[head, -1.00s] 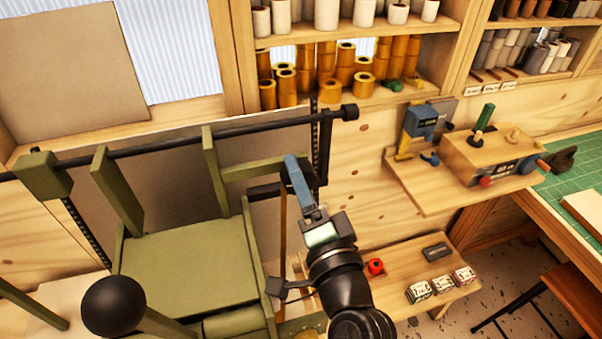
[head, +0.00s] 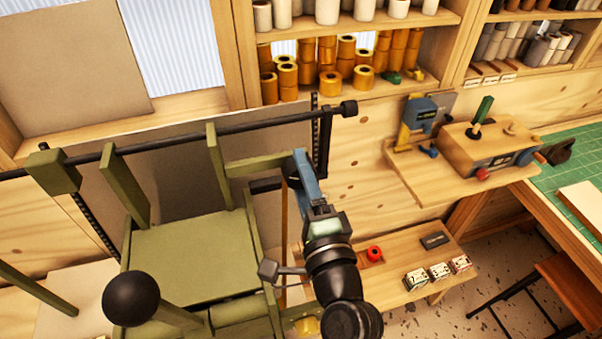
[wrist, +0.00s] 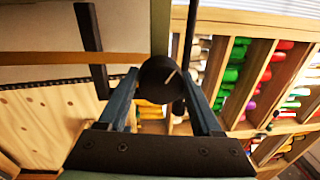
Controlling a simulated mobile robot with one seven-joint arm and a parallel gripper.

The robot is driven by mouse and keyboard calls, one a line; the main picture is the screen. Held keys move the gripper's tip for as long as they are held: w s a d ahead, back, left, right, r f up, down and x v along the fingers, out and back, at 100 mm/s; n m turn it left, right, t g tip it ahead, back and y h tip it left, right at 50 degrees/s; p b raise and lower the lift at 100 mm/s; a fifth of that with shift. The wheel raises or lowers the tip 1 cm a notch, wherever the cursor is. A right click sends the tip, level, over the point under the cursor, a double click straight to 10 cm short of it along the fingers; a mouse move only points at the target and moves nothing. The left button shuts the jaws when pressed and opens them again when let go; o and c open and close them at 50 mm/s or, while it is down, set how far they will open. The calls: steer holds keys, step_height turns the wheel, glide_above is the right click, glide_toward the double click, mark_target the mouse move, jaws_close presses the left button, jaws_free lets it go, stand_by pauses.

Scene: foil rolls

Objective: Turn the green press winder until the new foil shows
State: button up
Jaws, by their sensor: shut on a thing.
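The green press (head: 190,255) fills the lower left of the head view. My gripper (head: 298,165) is at the right end of its upper frame, by the green side bracket (head: 252,164). In the wrist view a round dark winder knob (wrist: 158,80) with a pale line on its face sits between the two blue-grey fingers of my gripper (wrist: 160,88), which are shut on it. In the head view my fingers mostly hide the knob. A narrow gold-brown strip (head: 284,225) hangs below it, seen nearly edge-on; I cannot tell whether it is foil.
A black ball-ended lever (head: 131,298) stands at the front left. A black bar (head: 235,132) crosses above the press. Gold rolls (head: 330,80) fill a shelf behind. A low wooden shelf (head: 400,285) with small boxes and a red item lies to the right.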

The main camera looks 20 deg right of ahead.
steer(key=o, duration=1.4)
steer(key=shift+c, duration=0.2)
steer(key=shift+s, duration=0.1)
steer(key=s+f+b, duration=0.1)
steer(key=s+b, duration=0.5)
steer(key=s, duration=0.6)
steer(key=shift+s, duration=0.4)
steer(key=shift+a, duration=0.15)
